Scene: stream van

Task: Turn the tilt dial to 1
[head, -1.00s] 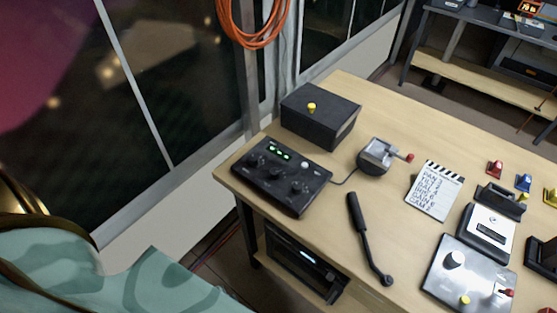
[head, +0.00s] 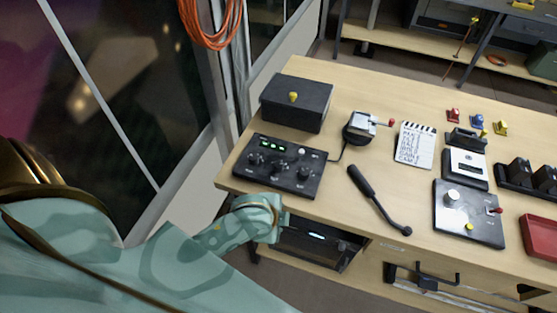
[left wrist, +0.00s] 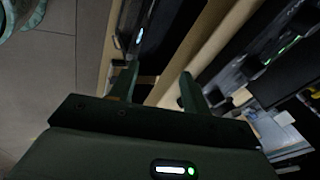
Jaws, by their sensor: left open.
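The black control box (head: 262,178) sits at the left end of the wooden desk in the head view. It has several dark dials, small green lit readouts (head: 271,147) and a pale round button (head: 301,150). The dial labels and readout digits are too small to read, so I cannot tell which dial is tilt. My left arm reaches in from the lower left and ends just in front of the desk's near edge, below the box. My left gripper (left wrist: 158,78) is open and empty in the left wrist view, its two fingers apart near the desk edge. My right gripper is not in view.
A black case (head: 305,103) with a yellow knob stands behind the control box. A joystick unit (head: 359,130), a clapperboard (head: 414,146) and a black-handled lever (head: 377,196) lie to the right. A grey panel (head: 468,216) is farther right. A shelf is under the desk.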

